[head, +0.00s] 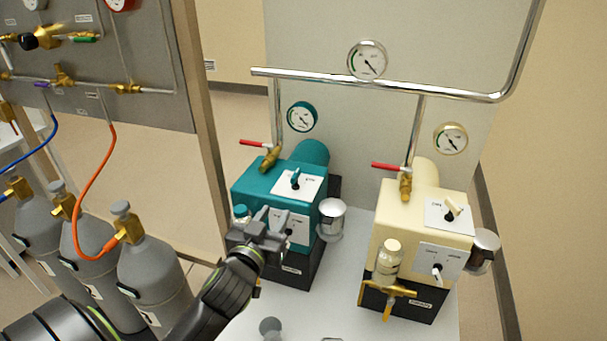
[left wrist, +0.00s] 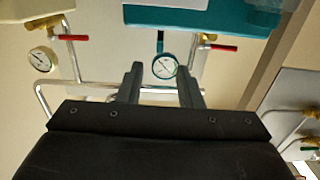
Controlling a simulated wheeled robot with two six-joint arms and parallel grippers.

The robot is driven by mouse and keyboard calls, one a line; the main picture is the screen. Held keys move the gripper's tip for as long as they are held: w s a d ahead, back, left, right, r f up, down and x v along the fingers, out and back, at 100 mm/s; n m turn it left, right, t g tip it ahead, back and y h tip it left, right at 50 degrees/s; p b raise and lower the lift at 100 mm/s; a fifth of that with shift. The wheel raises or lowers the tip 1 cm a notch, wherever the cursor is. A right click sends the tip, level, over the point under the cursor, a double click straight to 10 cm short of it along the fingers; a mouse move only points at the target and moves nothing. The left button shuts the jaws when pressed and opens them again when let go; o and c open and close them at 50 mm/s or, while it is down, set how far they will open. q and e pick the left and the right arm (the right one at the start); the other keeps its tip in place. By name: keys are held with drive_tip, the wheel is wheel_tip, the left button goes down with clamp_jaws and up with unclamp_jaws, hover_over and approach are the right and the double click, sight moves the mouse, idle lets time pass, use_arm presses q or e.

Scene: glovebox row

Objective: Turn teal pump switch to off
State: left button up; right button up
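The teal pump (head: 252,185) stands on the bench in the middle of the head view. A teal switch lever (head: 295,179) stands on a white plate on its upper face. A second white plate on its front is partly hidden by my left gripper (head: 272,218). This gripper is in front of the pump, below and left of the upper lever, with its fingers apart and nothing seen between them. In the left wrist view, upside down, the lever (left wrist: 160,42) shows between and beyond the two parted fingers (left wrist: 163,85). My right gripper is not in view.
A cream pump (head: 395,220) stands to the right, with a glass jar and brass valve at its front. Red-handled valves (head: 255,143) and a pipe (head: 320,80) rise behind. Grey gas cylinders (head: 150,275) stand at left. Bare bench lies between the pumps.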

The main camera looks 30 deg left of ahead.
sight(299, 170)
use_arm(q)
drive_tip(key=x, duration=0.5)
drive_tip(key=r+p+x, duration=0.1)
drive_tip(key=x, duration=1.1)
drive_tip(key=shift+w+r+p, duration=0.1)
drive_tip(key=shift+r+p, duration=0.25)
drive_tip(key=shift+c, duration=0.3)
clamp_jaws()
